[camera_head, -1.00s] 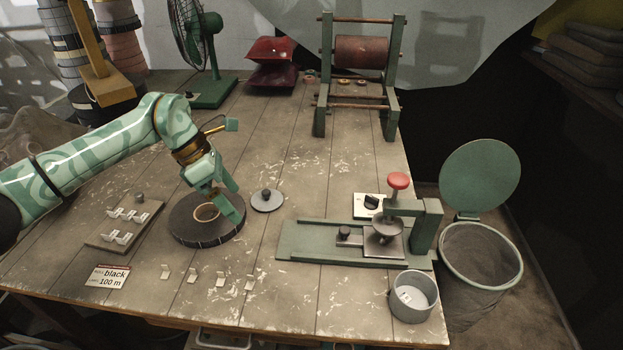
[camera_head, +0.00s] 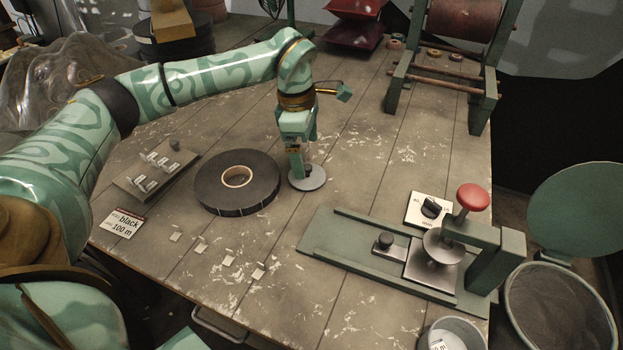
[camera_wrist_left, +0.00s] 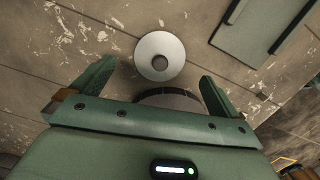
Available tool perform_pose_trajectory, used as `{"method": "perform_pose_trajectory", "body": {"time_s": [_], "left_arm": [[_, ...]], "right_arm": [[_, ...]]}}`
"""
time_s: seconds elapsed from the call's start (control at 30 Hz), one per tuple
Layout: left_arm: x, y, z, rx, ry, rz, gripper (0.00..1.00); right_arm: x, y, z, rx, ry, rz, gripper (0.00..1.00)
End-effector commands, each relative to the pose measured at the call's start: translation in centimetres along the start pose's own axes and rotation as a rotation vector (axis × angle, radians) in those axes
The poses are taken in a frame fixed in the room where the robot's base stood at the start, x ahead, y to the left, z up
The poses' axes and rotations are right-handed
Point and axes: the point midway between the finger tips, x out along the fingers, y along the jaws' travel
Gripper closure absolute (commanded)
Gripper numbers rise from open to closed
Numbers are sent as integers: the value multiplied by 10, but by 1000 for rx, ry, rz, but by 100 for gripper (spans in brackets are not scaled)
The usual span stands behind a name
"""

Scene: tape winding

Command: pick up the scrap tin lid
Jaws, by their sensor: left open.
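The scrap tin lid is a flat grey disc with a dark knob in its middle (camera_head: 314,184). It lies on the wooden table just right of the black tape roll (camera_head: 240,190). My left gripper (camera_head: 297,172) points down over the lid and hides part of it and its knob. In the left wrist view the lid (camera_wrist_left: 147,62) lies just ahead of the open fingers (camera_wrist_left: 157,75), with the knob roughly in line with the gap. Nothing is held. The open grey tin (camera_head: 450,335) is cut off at the bottom right. My right gripper is not in view.
Small white pieces (camera_head: 228,260) lie in front of the roll. A clip board (camera_head: 128,184) is left of it.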

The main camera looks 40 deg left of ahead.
Motion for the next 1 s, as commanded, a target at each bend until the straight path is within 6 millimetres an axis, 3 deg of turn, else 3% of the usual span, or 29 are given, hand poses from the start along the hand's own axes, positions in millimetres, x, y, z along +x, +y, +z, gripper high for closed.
{"method": "perform_pose_trajectory", "body": {"time_s": [0.17,0.4,0.67,0.83,1.0], "left_arm": [[12,0,-1,0,-1,-1,0],[54,0,-4,1,2,-5,0],[55,0,-3,1,-2,2,0],[55,0,-3,1,-1,2,42],[55,0,-3,1,-1,2,45]], "right_arm": [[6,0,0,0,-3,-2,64],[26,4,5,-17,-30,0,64],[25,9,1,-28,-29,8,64],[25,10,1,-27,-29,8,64],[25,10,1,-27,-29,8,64]]}}
